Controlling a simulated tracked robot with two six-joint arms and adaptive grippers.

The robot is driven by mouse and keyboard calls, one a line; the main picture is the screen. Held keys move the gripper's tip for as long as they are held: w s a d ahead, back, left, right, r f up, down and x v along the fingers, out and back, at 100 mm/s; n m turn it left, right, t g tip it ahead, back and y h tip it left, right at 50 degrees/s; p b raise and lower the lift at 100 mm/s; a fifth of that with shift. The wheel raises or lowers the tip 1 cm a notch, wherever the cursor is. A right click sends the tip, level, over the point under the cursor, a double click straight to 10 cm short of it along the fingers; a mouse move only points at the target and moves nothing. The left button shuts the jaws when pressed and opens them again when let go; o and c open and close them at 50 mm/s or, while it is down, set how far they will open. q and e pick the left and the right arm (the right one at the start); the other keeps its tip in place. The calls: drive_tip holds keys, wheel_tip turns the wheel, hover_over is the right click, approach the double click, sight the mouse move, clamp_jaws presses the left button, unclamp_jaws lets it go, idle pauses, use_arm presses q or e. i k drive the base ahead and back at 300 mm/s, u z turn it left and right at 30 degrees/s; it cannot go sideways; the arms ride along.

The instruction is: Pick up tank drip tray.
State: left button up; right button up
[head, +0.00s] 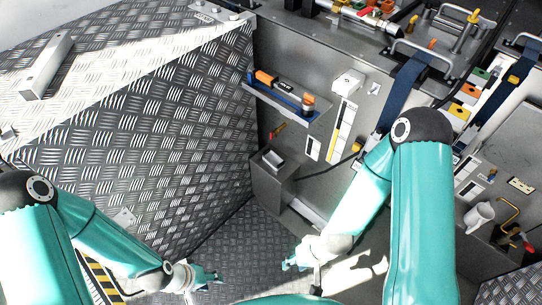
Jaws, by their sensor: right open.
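I cannot tell for sure which thing is the tank drip tray. A small open grey tray-like piece (272,158) sits on top of a dark grey box (271,187) by the wall, and nothing holds it. My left gripper (213,276) is low in the picture, left of centre, over the floor and well apart from that piece; its jaws are too small to read. My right gripper (288,265) is open and appears empty, below the grey box in the picture and apart from it.
A blue shelf (284,106) on the wall holds orange-and-black tools. Blue straps (402,88) run over the bench at the right. A white mug (479,216) stands at the far right. Diamond-plate panels (140,120) fill the left. The floor between the grippers looks clear.

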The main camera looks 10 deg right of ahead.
sight(270, 157)
drive_tip(key=i, duration=0.9)
drive_tip(key=z, duration=0.05)
